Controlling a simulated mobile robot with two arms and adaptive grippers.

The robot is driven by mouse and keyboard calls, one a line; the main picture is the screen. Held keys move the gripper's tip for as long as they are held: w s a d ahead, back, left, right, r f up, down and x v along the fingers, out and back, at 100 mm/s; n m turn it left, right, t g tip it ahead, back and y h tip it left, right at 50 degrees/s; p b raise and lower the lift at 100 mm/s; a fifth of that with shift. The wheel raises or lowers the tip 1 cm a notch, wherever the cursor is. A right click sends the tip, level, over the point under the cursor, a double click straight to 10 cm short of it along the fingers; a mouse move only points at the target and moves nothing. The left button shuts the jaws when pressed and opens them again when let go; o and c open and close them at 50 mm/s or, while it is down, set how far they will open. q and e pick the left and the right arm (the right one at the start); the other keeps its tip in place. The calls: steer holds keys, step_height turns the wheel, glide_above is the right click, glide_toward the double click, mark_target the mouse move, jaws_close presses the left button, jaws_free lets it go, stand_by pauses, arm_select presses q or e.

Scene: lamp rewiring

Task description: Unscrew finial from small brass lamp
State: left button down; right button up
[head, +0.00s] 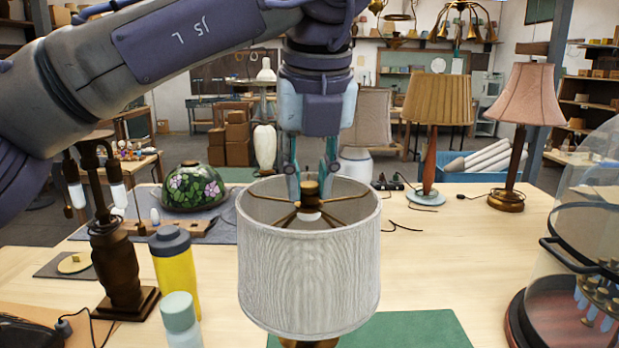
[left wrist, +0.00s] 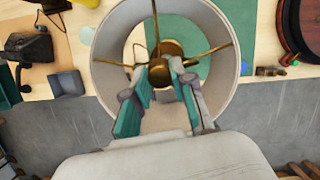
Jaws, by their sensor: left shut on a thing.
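The small brass lamp stands upright on the table with a pale grey drum shade (head: 310,265); a little of its brass base (head: 310,343) shows below. The brass finial (head: 310,188) sits at the centre of the shade's brass spider arms (head: 284,219). My left gripper (head: 312,180) reaches down from above into the shade's open top and is shut on the finial, one finger on each side. In the left wrist view the fingers (left wrist: 167,70) close around the finial (left wrist: 160,77) inside the shade ring (left wrist: 225,25). My right gripper is out of view.
A yellow bottle (head: 174,268), a pale green-capped bottle (head: 180,318) and a dark lamp base (head: 122,265) stand to the left. A glass dome (head: 595,215) stands at the right. Two shaded lamps (head: 437,98) (head: 525,95) stand behind. Bare table (head: 450,250) lies right of the shade.

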arm_select(q)
steer(key=n+y, duration=0.1)
steer(key=n, duration=0.4)
steer(key=shift+d+g, duration=0.15)
steer(key=shift+g, duration=0.15)
steer(key=shift+r+n+y, duration=0.2)
steer(key=shift+n+y, duration=0.2)
steer(key=shift+n, duration=0.5)
steer(key=shift+w+f+n+g+p, duration=0.1)
steer(key=shift+n+g+p, duration=0.2)
steer(key=shift+n, duration=0.2)
steer(key=c, duration=0.9)
jaws_free()
